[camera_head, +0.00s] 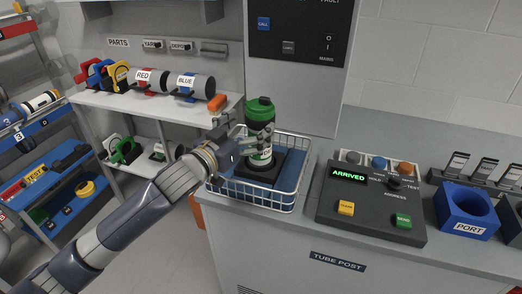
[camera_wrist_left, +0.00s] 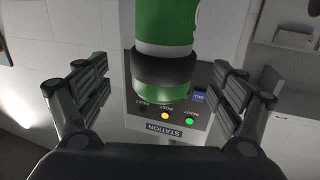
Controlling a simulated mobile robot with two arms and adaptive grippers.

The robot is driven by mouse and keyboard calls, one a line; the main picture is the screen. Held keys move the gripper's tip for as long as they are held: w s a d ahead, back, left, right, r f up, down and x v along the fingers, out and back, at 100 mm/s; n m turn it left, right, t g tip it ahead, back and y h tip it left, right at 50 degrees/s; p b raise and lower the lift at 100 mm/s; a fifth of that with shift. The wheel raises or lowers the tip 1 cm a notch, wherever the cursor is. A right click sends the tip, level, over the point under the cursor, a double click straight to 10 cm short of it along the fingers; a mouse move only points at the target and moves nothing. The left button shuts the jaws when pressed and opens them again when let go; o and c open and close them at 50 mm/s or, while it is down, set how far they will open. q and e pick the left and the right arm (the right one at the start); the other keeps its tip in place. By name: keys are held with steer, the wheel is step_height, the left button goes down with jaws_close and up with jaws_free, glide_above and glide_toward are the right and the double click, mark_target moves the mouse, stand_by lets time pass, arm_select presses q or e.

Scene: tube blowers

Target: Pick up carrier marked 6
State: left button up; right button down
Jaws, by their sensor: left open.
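A green and white carrier (camera_head: 260,113) with a dark band stands upright on a black pad (camera_head: 262,172) in a white wire basket (camera_head: 292,190) in the head view. Its label is partly covered, and I cannot read a 6 on it. My left gripper (camera_head: 240,140) is open at the carrier's left side, with its fingers near the carrier's middle. In the left wrist view the carrier (camera_wrist_left: 165,30) shows between the two spread fingers of the left gripper (camera_wrist_left: 160,95), with gaps on both sides. My right gripper is not in view.
A console (camera_head: 370,205) reading ARRIVED stands right of the basket, with a blue PORT ring (camera_head: 466,212) beyond it. RED and BLUE tubes (camera_head: 190,84) lie on the shelf at left. A dark panel (camera_head: 300,35) hangs behind. The counter's front edge is clear.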

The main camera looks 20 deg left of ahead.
arm_select(q)
steer(key=shift+w+r, duration=0.1)
steer(key=shift+w, duration=0.1)
steer(key=p+x, duration=0.1)
steer(key=x, duration=0.3)
steer(key=shift+w+a, duration=0.1)
steer(key=shift+w, duration=0.35)
steer(key=c, duration=1.6)
steer(key=shift+c, duration=0.7)
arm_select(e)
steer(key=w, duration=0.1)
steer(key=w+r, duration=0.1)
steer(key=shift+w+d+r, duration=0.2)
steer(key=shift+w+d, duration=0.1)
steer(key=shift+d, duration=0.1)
arm_select(q)
steer(key=shift+r, duration=0.1)
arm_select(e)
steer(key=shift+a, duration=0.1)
